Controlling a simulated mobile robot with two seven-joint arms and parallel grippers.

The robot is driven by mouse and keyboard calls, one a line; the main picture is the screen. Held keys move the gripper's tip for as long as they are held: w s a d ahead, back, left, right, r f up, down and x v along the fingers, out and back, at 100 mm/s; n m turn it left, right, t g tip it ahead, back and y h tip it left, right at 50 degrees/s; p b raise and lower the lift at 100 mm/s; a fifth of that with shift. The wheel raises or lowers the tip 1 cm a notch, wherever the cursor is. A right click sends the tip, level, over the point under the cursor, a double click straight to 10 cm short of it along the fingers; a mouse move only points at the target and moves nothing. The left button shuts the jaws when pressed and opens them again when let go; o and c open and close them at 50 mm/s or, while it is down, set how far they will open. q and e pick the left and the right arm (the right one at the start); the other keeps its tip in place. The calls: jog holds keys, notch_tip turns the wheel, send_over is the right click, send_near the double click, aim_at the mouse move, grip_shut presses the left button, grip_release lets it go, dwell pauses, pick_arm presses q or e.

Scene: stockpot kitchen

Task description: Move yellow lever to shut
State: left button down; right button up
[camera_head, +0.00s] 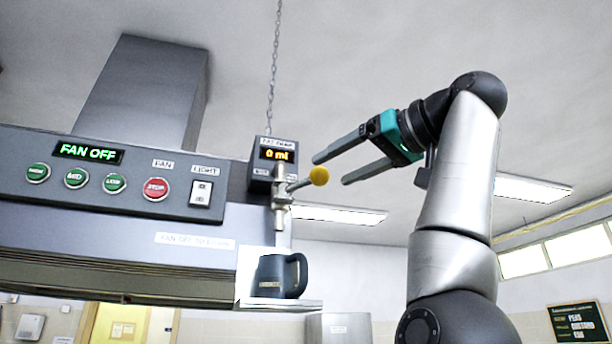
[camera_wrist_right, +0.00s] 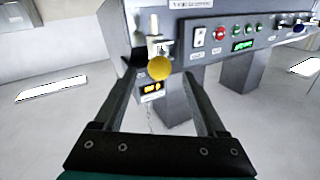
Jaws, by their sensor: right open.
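The yellow lever (camera_head: 319,176) is a metal arm with a yellow ball end, sticking out to the right from a valve (camera_head: 281,195) under a small display box (camera_head: 272,160) reading "0 ml". My right gripper (camera_head: 329,169) is open, and its two fingers point left toward the ball. In the right wrist view the yellow ball (camera_wrist_right: 159,68) shows beyond and between the open fingers (camera_wrist_right: 156,78). No contact with it can be made out. A dark mug (camera_head: 279,276) stands on a small shelf (camera_head: 280,304) below the valve. My left gripper is not in view.
A range hood panel (camera_head: 100,180) at left carries a "FAN OFF" display, several round buttons and a light switch (camera_head: 201,192). A chain (camera_head: 273,75) hangs above the display box. Open air lies right of the lever, around my right arm.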

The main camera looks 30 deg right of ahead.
aim_at(308, 179)
jog(key=p+x, duration=0.2)
jog(key=x, duration=0.5)
jog(key=shift+w+r, duration=0.1)
jog(key=shift+w, duration=0.15)
jog(key=shift+w+p, duration=0.3)
jog(key=shift+w, duration=0.05)
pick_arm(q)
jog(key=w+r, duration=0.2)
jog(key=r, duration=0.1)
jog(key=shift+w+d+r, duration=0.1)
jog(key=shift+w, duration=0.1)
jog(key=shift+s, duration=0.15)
pick_arm(e)
jog(key=shift+c, duration=0.7)
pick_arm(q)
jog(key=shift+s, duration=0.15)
pick_arm(e)
grip_shut()
